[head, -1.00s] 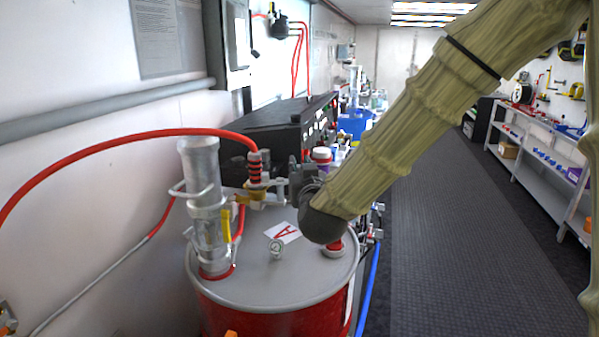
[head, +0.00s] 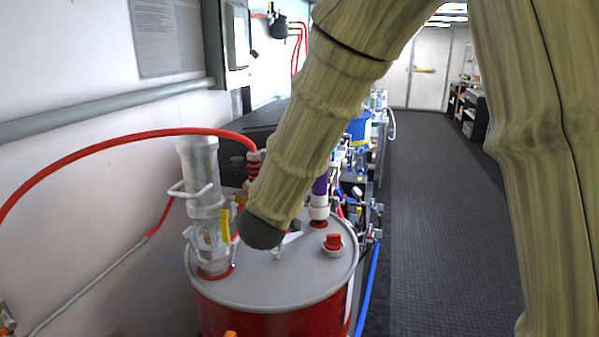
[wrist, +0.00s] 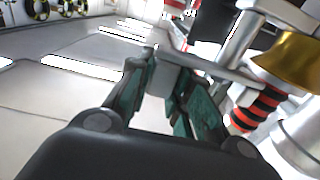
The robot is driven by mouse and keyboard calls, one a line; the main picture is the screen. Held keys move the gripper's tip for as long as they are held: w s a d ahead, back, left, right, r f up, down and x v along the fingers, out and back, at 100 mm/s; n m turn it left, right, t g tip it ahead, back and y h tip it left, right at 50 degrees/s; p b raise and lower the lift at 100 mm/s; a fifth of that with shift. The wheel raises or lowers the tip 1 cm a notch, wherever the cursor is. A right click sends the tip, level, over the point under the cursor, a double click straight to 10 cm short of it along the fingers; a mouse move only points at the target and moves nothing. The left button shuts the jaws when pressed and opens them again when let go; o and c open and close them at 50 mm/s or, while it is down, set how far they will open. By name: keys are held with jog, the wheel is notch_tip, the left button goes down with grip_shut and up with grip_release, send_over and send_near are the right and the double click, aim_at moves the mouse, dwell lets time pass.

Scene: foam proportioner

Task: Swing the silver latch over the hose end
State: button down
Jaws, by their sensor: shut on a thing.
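In the wrist view my gripper (wrist: 165,95) has its green fingers closed on a grey end piece of the silver latch (wrist: 215,68). The hose end, with red and black rings (wrist: 255,106), is just right of the fingers, below a brass fitting (wrist: 292,62). The latch does not appear to lie over the hose end. In the head view the ringed hose end (head: 253,163) is partly covered by my arm at the end of the red hose (head: 110,147). The gripper and latch are hidden there.
A red drum (head: 270,322) with a grey lid (head: 290,285) stands below my arm. A clear cylinder (head: 200,165) with a metal handle rises from its left side. A red cap (head: 333,242) sits on the lid. The dark floor (head: 435,200) at the right is clear.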

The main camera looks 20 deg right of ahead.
dwell(0.5)
jog(key=c, duration=1.3)
grip_release()
jog(key=shift+s, duration=0.15)
jog(key=v, duration=1.1)
jog(key=shift+s+a, duration=0.2)
jog(key=shift+a, duration=0.15)
